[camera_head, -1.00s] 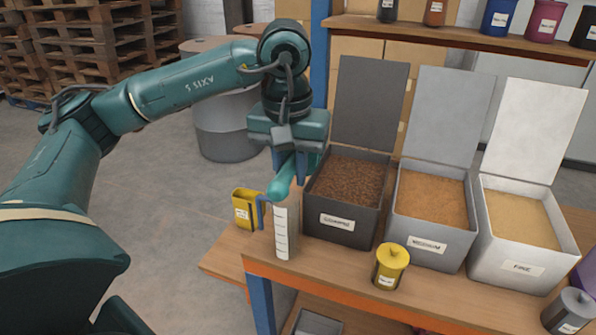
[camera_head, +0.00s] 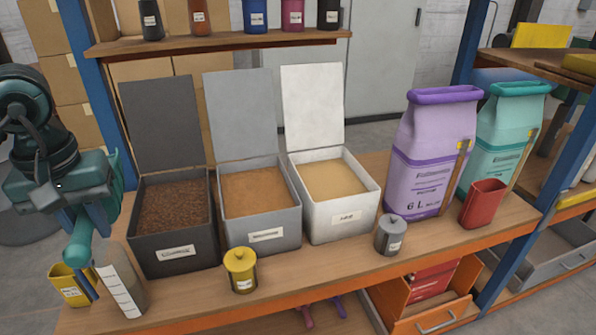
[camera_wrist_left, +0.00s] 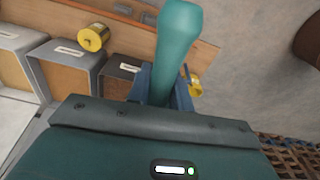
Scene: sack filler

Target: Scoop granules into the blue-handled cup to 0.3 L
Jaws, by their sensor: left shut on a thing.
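My left gripper (camera_head: 92,214) is at the left end of the bench, shut on a teal rounded handle (camera_head: 77,242). In the left wrist view the handle (camera_wrist_left: 176,45) sticks out between the blue fingers; what it belongs to is hidden. Just below it stands a greyish cup with a white scale strip (camera_head: 122,290). A blue handle (camera_head: 86,286) shows between that cup and a yellow container (camera_head: 66,288); I cannot tell which it belongs to. Open bins hold dark brown (camera_head: 163,205), orange-brown (camera_head: 255,192) and pale (camera_head: 330,178) granules. My right gripper is out of view.
The lids stand upright behind the bins. A yellow lidded jar (camera_head: 241,272) and a grey one (camera_head: 390,238) stand in front. Purple (camera_head: 425,155) and teal (camera_head: 497,135) sacks and a red container (camera_head: 483,205) are at the right. A shelf (camera_head: 215,43) runs above.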

